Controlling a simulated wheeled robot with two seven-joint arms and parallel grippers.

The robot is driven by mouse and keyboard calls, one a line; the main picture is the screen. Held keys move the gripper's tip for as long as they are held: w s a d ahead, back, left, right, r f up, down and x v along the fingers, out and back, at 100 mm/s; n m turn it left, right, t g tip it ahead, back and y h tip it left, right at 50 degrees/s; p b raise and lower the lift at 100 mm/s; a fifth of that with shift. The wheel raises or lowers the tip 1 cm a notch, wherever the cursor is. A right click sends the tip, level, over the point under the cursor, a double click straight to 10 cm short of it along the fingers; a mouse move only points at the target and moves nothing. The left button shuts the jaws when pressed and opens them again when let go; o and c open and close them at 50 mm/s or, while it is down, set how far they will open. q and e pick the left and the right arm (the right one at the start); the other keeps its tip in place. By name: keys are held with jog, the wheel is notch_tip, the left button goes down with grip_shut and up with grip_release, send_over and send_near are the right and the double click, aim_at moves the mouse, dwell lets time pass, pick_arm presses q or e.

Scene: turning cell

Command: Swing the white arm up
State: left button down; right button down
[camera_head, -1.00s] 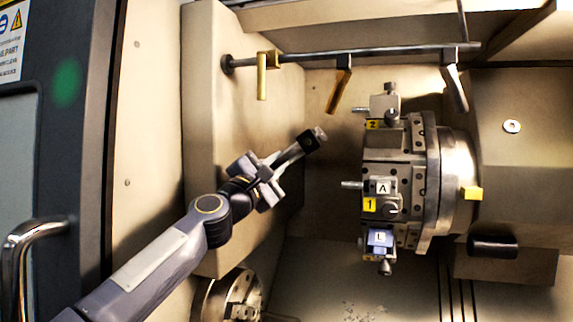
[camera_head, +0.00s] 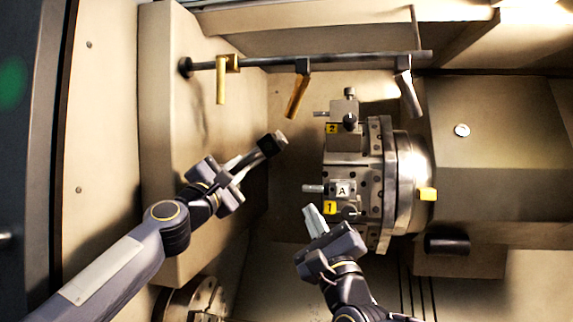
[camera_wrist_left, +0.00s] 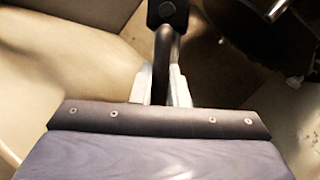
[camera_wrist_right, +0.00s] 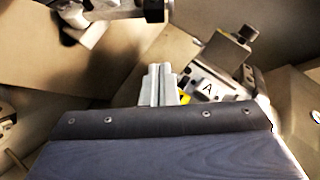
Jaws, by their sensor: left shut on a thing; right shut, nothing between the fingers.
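The white arm (camera_head: 408,92) is the pale, rightmost of three arms hanging from a dark horizontal bar (camera_head: 330,58); it hangs down, tilted a little. My left gripper (camera_head: 226,176) is shut on a bar-like tool with a black block near its end (camera_head: 268,145); the tool also shows in the left wrist view (camera_wrist_left: 166,50). It is left of and below the white arm, apart from it. My right gripper (camera_head: 311,212) is shut and empty, low in front of the turret (camera_head: 365,180); its fingers are together in the right wrist view (camera_wrist_right: 158,84).
A gold arm (camera_head: 221,82) and a brass arm (camera_head: 298,95) hang from the same bar, left of the white one. The turret, with labels 1, 2 and A, stands below the white arm. A chuck (camera_head: 190,303) is at the bottom left.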

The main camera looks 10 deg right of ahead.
jog(key=r, duration=0.1)
send_near(282, 151)
jog(key=w, duration=0.4)
jog(key=r, duration=0.1)
jog(key=a+r, duration=0.1)
jog(key=r, duration=0.1)
jog(key=shift+a+m, duration=0.15)
jog(key=shift+m, duration=0.25)
